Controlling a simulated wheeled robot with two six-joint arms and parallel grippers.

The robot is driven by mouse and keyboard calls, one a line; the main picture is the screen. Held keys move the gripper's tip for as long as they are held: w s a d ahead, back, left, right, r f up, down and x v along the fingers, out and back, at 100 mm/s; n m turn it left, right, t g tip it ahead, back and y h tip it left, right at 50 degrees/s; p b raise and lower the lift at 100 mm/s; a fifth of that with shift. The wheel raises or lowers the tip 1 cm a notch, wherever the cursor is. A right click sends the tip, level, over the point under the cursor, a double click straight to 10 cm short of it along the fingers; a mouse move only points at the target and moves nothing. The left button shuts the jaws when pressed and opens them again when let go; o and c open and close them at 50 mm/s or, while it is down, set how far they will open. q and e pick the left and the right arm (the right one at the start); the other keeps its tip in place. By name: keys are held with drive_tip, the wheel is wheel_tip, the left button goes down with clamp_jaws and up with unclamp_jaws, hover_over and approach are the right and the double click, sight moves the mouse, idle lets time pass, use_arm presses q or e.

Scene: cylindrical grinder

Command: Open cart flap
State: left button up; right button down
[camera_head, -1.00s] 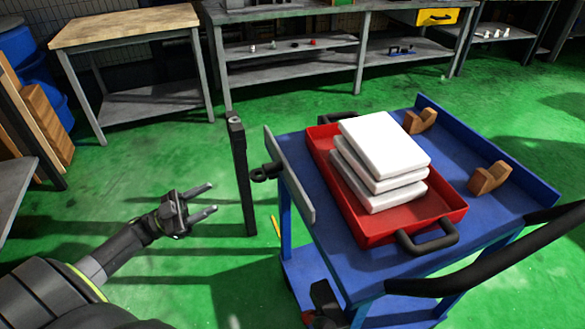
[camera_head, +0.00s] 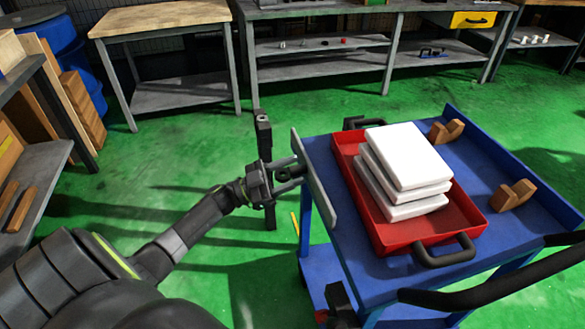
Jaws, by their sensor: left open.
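The blue cart (camera_head: 470,185) stands at the right. Its grey flap (camera_head: 314,180) is an upright panel along the cart's left edge. In the earlier view a small dark handle shows on the flap's outer face; now my gripper mostly hides it. My left gripper (camera_head: 291,172) is open, with its fingers at that handle, close to the flap. I cannot tell whether the fingers touch the handle. My right gripper is not in view.
A red tray (camera_head: 385,235) with stacked white blocks (camera_head: 408,165) sits on the cart, beside wooden brackets (camera_head: 513,195). A black upright post (camera_head: 263,138) stands just behind my left gripper. A wooden-topped table (camera_head: 160,17) is at the back. Green floor between is clear.

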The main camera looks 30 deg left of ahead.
use_arm(q)
drive_tip(key=shift+w+d+r, duration=0.2)
drive_tip(key=shift+w+d, duration=0.05)
drive_tip(key=shift+d, duration=0.05)
drive_tip(key=shift+c, duration=0.2)
drive_tip(key=c, duration=0.9)
drive_tip(key=shift+c, duration=0.2)
drive_tip(key=shift+f, duration=0.1)
